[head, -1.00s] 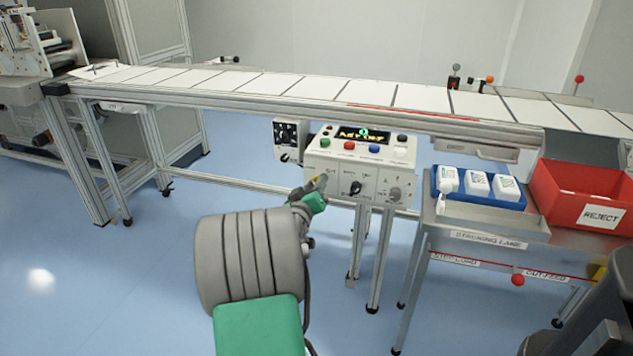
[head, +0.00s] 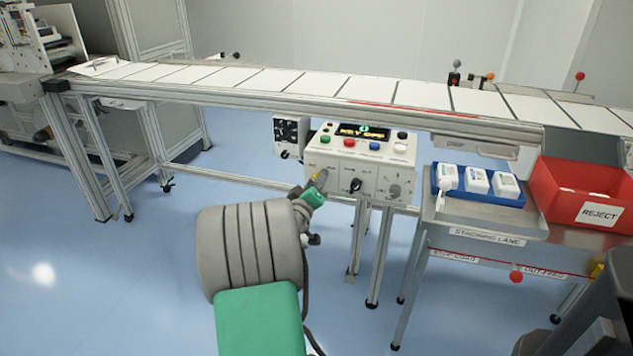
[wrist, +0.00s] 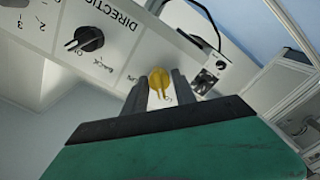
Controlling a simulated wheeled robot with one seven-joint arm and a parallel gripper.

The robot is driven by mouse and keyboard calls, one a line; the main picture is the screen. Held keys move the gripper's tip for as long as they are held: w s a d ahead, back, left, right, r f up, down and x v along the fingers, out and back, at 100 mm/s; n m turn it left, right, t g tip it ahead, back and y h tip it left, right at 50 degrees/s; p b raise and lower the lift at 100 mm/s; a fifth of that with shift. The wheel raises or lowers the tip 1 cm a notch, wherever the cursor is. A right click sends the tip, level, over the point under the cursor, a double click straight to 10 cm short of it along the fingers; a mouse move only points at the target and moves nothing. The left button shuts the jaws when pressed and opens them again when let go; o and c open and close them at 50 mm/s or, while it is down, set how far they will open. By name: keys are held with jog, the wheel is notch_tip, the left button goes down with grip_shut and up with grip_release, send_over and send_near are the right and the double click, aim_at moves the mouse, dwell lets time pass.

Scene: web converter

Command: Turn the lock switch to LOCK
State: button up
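The white control panel (head: 375,180) stands under the conveyor, with several knobs on its front. A yellow rotary switch (wrist: 160,82) at the panel's left end is the likely lock switch; its label is mostly hidden. It also shows small in the head view (head: 314,177). My gripper (wrist: 160,88) is at the panel front, its two dark fingers on either side of the yellow switch. White panel shows between fingers and switch, so the fingers look open around it. In the head view my gripper (head: 320,181) partly covers that corner.
A black DIRECTION knob (wrist: 88,39) sits beside the yellow switch; a grey knob (head: 394,190) is farther right. Colored buttons and a lit display (head: 362,132) are on top. A blue tray (head: 480,197) and red REJECT bin (head: 560,207) stand right. A dark-faced box (head: 290,131) is left.

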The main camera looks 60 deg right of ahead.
jog(key=o, duration=0.3)
jog(key=s+a, duration=0.1)
jog(key=a, duration=0.6)
jog(key=shift+a, duration=0.35)
jog(key=shift+s, duration=0.1)
